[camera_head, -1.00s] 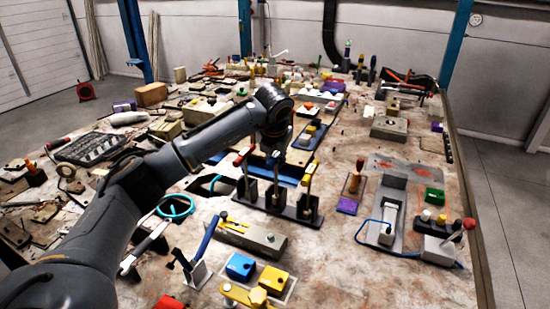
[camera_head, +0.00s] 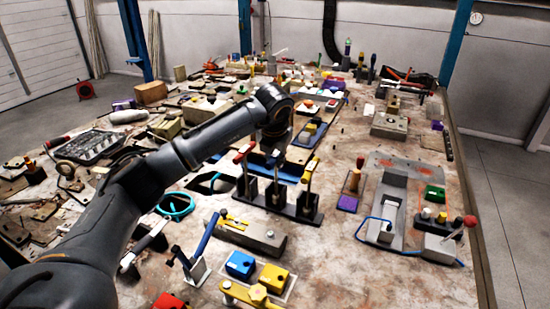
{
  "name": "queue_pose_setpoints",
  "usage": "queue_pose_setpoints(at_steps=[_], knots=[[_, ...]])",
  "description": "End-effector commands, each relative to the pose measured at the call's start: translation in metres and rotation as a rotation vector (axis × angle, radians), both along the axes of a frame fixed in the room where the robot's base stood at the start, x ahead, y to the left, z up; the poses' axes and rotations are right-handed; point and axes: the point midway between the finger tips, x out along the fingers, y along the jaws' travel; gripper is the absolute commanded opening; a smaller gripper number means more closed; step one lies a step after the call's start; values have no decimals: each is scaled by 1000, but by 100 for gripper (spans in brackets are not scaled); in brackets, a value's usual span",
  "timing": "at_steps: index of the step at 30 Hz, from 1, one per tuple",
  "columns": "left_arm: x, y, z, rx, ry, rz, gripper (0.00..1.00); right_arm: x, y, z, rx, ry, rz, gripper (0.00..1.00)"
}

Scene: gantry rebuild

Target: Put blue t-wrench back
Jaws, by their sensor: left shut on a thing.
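A black rack (camera_head: 292,209) stands in the middle of the bench with three upright wrenches in a row. The left one has a red handle (camera_head: 244,152) and the right one a yellow handle (camera_head: 312,167). My left gripper (camera_head: 275,155) points down over the rack's middle position and is shut on the top of the middle wrench. Its fingers are small and mostly hidden. My right gripper is not in view.
In front are a grey block with a yellow lever (camera_head: 262,238), a blue box (camera_head: 240,264) and a yellow box (camera_head: 274,279). A grey fixture (camera_head: 387,215) stands at right. The bench's front right is bare.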

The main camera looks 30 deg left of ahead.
Motion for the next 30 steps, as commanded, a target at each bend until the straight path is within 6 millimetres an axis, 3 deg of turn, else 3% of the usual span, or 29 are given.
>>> queue_pose_setpoints(at_steps=[28,29,30], knots=[[0,0,-10,0,-2,1,0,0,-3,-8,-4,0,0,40],[0,0,-10,0,-2,1,20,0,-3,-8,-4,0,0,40],[0,0,-10,0,-2,1,28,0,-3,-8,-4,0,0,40]])
